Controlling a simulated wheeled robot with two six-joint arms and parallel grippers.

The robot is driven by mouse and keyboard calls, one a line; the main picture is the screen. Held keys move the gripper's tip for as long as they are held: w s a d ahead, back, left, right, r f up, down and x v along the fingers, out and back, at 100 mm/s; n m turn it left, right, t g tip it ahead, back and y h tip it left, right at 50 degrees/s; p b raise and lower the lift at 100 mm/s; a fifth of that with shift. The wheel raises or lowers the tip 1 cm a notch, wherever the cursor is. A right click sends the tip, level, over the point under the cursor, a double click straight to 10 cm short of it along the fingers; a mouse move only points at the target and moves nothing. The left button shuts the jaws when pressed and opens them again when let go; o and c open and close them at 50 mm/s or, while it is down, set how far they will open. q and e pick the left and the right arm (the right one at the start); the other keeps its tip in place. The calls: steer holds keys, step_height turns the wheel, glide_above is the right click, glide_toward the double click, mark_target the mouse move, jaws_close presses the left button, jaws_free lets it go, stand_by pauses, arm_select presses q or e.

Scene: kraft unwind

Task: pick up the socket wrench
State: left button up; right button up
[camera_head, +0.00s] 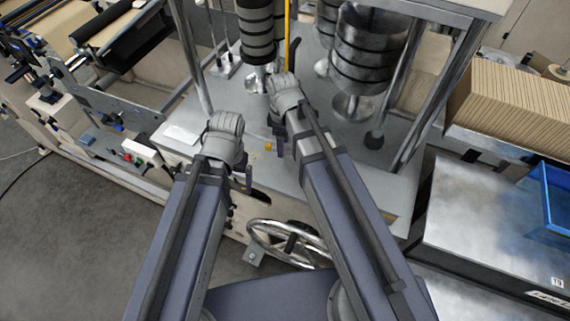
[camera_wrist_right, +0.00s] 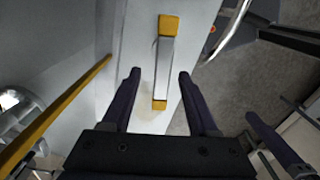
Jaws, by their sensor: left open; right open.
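A short grey bar with yellow ends (camera_wrist_right: 166,52) lies on a pale surface in the right wrist view, in line with the gap between my right fingers. It may be the socket wrench, but I cannot tell for sure. In the head view only a small yellow patch (camera_head: 268,147) shows near there, beside the right arm. My right gripper (camera_wrist_right: 159,75) is open, with nothing between its fingers; its wrist (camera_head: 284,95) is over the grey machine deck. My left gripper (camera_head: 225,135) is open at the deck's front left; its fingertips are largely hidden.
Dark ringed rolls (camera_head: 362,50) and metal posts stand behind on the deck (camera_head: 330,130). A handwheel (camera_head: 290,243) is at the front below my arms. A yellow pole (camera_head: 287,30) rises behind the right gripper. A stack of cardboard (camera_head: 515,100) and a blue bin (camera_head: 555,195) are at right.

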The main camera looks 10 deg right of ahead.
steer(key=b, duration=0.5)
glide_above(285, 166)
steer(key=shift+w+f, duration=0.15)
steer(key=shift+f, duration=1.2)
steer(key=shift+w+f, duration=0.15)
steer(key=shift+f, duration=1.15)
steer(key=shift+r, duration=0.1)
jaws_close()
